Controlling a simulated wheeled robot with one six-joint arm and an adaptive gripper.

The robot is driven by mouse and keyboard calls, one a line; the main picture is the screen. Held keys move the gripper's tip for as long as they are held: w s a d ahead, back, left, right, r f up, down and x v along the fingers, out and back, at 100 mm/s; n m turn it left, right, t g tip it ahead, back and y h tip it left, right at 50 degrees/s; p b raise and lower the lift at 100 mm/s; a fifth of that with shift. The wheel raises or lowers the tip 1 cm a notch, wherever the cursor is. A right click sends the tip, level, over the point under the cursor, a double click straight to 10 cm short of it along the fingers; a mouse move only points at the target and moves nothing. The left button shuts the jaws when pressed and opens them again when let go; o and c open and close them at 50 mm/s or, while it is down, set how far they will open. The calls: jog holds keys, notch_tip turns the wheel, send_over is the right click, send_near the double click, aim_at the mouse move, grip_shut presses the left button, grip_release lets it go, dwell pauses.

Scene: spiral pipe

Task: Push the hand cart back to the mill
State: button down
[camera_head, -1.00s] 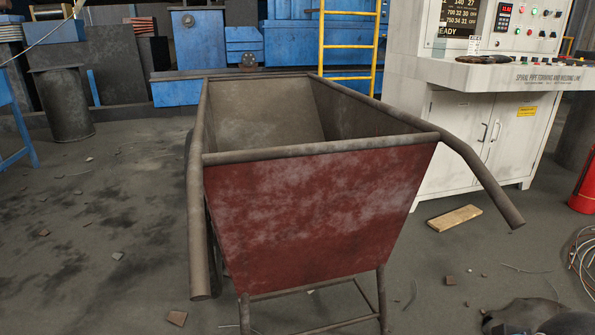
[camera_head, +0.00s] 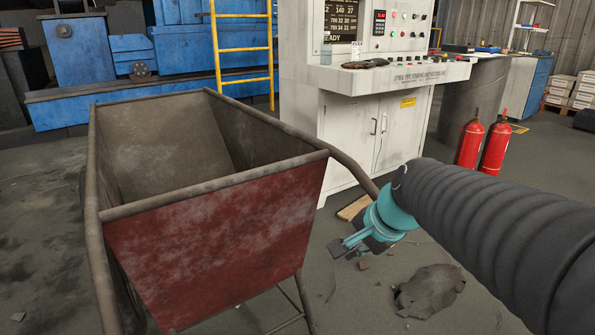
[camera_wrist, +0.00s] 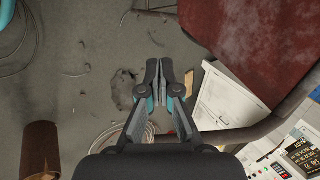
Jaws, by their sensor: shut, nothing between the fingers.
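The hand cart (camera_head: 215,245) stands to the left, an empty open box with a worn dark red end panel towards me and tube handles along its sides. Its left handle (camera_head: 97,262) reaches down at lower left. Its right handle (camera_head: 345,160) runs behind my arm, which hides its end. In the wrist view the red panel (camera_wrist: 265,35) is at upper right. My gripper (camera_head: 340,247) is shut and empty, right of the cart and apart from the panel; the wrist view shows the fingers together (camera_wrist: 158,65). Blue machinery (camera_head: 180,55) stands behind the cart.
A white control cabinet (camera_head: 350,125) stands close beyond the cart's right side. A yellow ladder (camera_head: 243,50) stands behind. A dark rag-like lump (camera_head: 430,290) lies on the floor at right. Two red extinguishers (camera_head: 482,147) stand farther right. The floor at left is mostly clear.

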jog(key=w+a+r+m+t+y, duration=0.25)
jog(key=w+r+m, duration=0.65)
jog(key=m, duration=1)
send_near(295, 188)
jog(key=shift+t, duration=0.25)
jog(key=shift+b+x, duration=0.45)
jog(key=shift+x, duration=2.55)
jog(key=shift+s+f+h, duration=0.1)
jog(key=shift+h, duration=0.15)
